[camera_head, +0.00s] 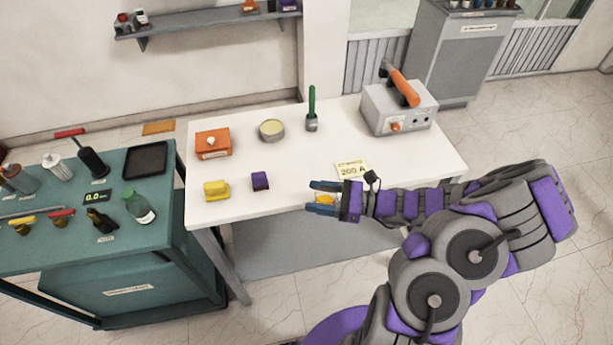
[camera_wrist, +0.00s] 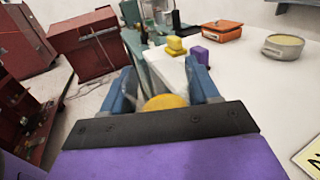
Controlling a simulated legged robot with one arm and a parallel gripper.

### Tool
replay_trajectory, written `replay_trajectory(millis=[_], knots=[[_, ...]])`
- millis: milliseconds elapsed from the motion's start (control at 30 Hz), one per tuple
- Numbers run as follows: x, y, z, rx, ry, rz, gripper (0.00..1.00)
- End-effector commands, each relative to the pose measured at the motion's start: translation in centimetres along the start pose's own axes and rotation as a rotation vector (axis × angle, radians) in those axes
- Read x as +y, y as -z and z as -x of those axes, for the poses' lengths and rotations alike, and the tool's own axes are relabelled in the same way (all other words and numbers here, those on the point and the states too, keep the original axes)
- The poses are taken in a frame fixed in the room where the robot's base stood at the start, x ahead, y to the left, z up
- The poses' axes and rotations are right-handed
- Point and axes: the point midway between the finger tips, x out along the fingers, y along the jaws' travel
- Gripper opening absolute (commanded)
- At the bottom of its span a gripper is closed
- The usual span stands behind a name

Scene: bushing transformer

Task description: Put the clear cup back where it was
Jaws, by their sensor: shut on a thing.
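My gripper (camera_head: 313,197) reaches left over the front edge of the white table (camera_head: 290,192). Its two blue fingers are shut on a small yellow-orange round thing (camera_head: 325,198), seen between them in the wrist view too (camera_wrist: 166,102). The fingers hide its sides, so I cannot tell whether it is the clear cup with yellow contents. No other clear cup is plain to see on the white table.
The table holds a yellow block (camera_head: 216,190), purple block (camera_head: 260,181), orange box (camera_head: 213,142), round tin (camera_head: 271,130), green-handled brush (camera_head: 312,110), "200 A" card (camera_head: 351,170) and grey device (camera_head: 398,108). A teal cart (camera_head: 120,240) stands left. The table's middle is clear.

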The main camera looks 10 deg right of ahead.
Motion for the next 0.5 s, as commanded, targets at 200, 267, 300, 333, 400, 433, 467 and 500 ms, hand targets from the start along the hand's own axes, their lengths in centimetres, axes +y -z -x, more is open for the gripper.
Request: replay_trajectory(millis=[200, 267, 300, 333, 400, 433, 467, 500], knots=[[-2.1, 0.7, -1.3, 0.002, -0.011, 0.001, 0.26], [-3.3, 0.9, -1.7, 0.002, -0.01, 0.0, 0.26], [-4.0, 0.9, -2.0, 0.001, -0.01, 0.001, 0.26], [-4.5, 0.9, -2.3, -0.001, -0.011, 0.002, 0.26], [-5.9, 1.2, -3.0, 0.001, -0.011, -0.001, 0.26], [-6.5, 1.3, -3.3, 0.002, -0.009, 0.001, 0.26], [-7.1, 1.3, -3.6, 0.002, -0.01, 0.003, 0.26], [-7.9, 1.5, -4.1, 0.002, -0.011, -0.001, 0.26]])
